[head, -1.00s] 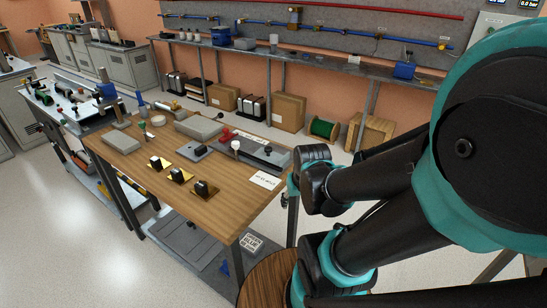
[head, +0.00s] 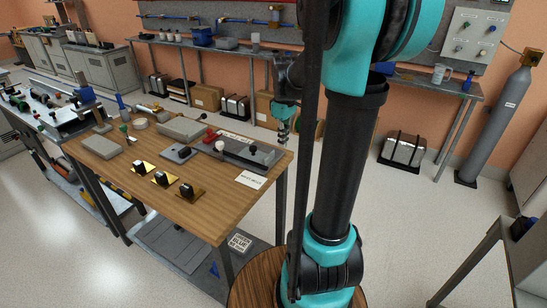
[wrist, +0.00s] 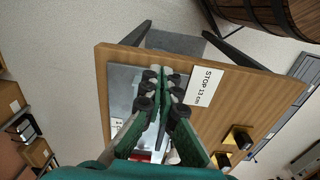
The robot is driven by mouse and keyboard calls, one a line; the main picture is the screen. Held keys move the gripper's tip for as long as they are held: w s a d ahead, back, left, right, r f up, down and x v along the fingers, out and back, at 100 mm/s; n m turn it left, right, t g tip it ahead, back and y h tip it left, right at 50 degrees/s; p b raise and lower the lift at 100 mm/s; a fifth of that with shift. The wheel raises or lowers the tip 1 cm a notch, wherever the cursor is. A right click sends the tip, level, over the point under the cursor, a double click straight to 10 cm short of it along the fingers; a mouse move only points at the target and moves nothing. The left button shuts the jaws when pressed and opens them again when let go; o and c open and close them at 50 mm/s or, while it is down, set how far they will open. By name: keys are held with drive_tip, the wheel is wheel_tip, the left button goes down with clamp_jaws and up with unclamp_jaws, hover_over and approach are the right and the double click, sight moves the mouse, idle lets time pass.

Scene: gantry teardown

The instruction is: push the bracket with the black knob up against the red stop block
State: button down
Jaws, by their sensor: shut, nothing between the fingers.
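The bracket with the black knob (head: 253,150) sits on a grey metal rail (head: 268,160) along the far right of the wooden table. The red stop block (head: 211,136) is at the rail's left end, with a white knob (head: 219,146) between it and the black knob. My gripper (head: 283,141) points down, shut and empty, near the rail's right end and apart from the bracket. In the wrist view its fingers (wrist: 164,78) meet above the rail (wrist: 122,76) and hide much of it. A bit of red (wrist: 140,156) shows low there; the black knob cannot be made out.
A "STOP 13 cm" card (wrist: 203,85) lies beside the rail. Several black-handled brass pieces (head: 164,179) stand along the table's near side. A grey plate with a black knob (head: 178,153) and grey blocks (head: 182,129) lie left of the rail.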

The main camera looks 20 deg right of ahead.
sight(239, 150)
drive_tip(key=shift+n, duration=0.3)
drive_tip(key=w+f, duration=0.1)
drive_tip(key=f, duration=0.2)
drive_tip(key=w+a+f, duration=0.1)
drive_tip(key=f, duration=0.2)
drive_tip(key=w+f, duration=0.1)
drive_tip(key=f, duration=0.2)
drive_tip(key=shift+a+f, duration=0.2)
drive_tip(key=shift+a, duration=0.05)
drive_tip(key=shift+w+a, duration=0.45)
drive_tip(key=w+a, duration=1.1)
drive_tip(key=shift+w+a, duration=0.25)
